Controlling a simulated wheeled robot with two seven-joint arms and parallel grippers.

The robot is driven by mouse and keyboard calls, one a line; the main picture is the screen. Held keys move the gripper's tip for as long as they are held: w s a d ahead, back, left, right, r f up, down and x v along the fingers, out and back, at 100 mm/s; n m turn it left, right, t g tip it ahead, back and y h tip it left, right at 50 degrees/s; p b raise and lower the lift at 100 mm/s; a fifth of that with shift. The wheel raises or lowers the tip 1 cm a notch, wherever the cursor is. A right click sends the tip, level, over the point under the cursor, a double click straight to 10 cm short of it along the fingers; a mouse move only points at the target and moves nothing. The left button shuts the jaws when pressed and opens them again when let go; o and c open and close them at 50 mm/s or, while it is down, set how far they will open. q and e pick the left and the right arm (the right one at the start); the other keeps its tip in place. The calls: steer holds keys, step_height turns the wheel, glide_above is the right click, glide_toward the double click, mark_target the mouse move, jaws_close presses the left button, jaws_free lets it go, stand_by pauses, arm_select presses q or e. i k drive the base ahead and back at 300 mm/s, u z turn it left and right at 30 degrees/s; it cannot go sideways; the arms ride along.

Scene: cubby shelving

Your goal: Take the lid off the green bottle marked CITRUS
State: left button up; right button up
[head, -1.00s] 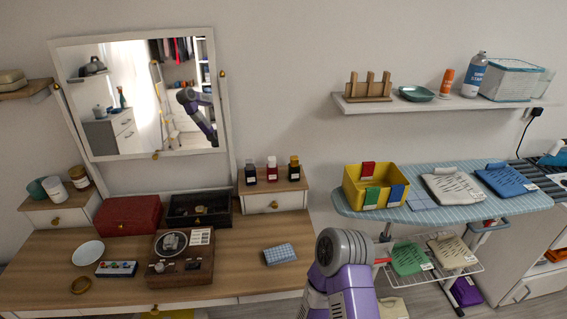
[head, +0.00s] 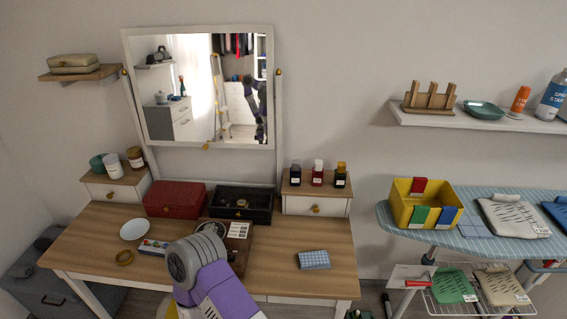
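Three small capped bottles stand on the right-hand drawer box of the dressing table: a dark one (head: 295,174), a red one (head: 318,174) and a dark one with a yellowish cap (head: 341,176). Each has a pale label, too small to read. I cannot tell whether any is green or marked CITRUS. Neither gripper shows. A purple and grey link of one of my arms stands at the bottom centre, in front of the table, with its gripper out of sight.
The dressing table (head: 325,283) holds a red box (head: 175,198), a black case (head: 242,204), a white dish (head: 134,229) and a blue checked cloth (head: 314,260). A mirror (head: 199,87) stands behind. An ironing board (head: 475,242) with a yellow bin (head: 403,207) is at right.

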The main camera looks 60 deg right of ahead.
mark_target(341, 165)
steer(key=u, duration=0.1)
steer(key=k, duration=1.05)
steer(key=z, duration=1.55)
